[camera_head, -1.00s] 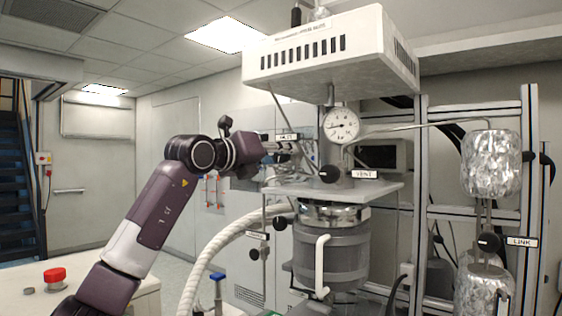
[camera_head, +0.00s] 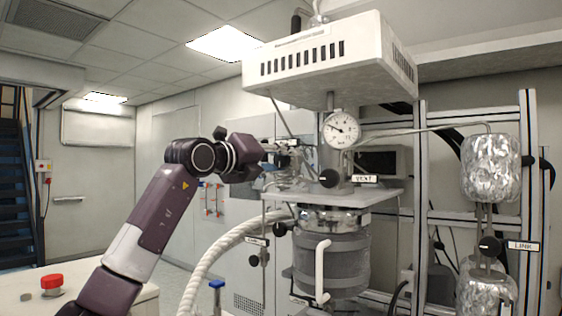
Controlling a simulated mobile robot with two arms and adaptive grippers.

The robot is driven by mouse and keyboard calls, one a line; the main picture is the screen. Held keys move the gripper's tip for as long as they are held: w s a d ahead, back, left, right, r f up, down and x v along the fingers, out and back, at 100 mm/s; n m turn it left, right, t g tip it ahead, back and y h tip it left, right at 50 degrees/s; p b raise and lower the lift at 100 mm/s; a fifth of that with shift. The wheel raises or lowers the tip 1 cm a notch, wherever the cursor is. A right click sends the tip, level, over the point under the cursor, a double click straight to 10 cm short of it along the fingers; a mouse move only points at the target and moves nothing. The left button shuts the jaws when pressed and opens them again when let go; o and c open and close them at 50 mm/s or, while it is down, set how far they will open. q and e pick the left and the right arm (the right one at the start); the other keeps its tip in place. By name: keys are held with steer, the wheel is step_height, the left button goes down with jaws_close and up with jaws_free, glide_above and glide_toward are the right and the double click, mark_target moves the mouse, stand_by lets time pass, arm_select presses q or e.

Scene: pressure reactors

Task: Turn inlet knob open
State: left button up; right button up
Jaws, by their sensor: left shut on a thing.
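My left gripper (camera_head: 273,157) comes in from the left at the height of the reactor's top plate. Its fingers are shut at the valve on the left of the reactor head, beside a small label (camera_head: 286,142). The inlet knob itself is hidden by the fingers, so its angle cannot be read. The pressure gauge (camera_head: 341,129) stands just to the right, its needle pointing to the upper left. My right gripper is not in view.
The black vent knob (camera_head: 329,178) sits right of the gripper, by its VENT label (camera_head: 364,179). The grey reactor vessel (camera_head: 335,262) stands below the top plate (camera_head: 375,196). A white hose (camera_head: 212,254) curves down at left. A red button (camera_head: 51,282) sits on the white bench.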

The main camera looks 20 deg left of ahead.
arm_select(q)
steer(key=o, duration=1.2)
steer(key=v, duration=1.2)
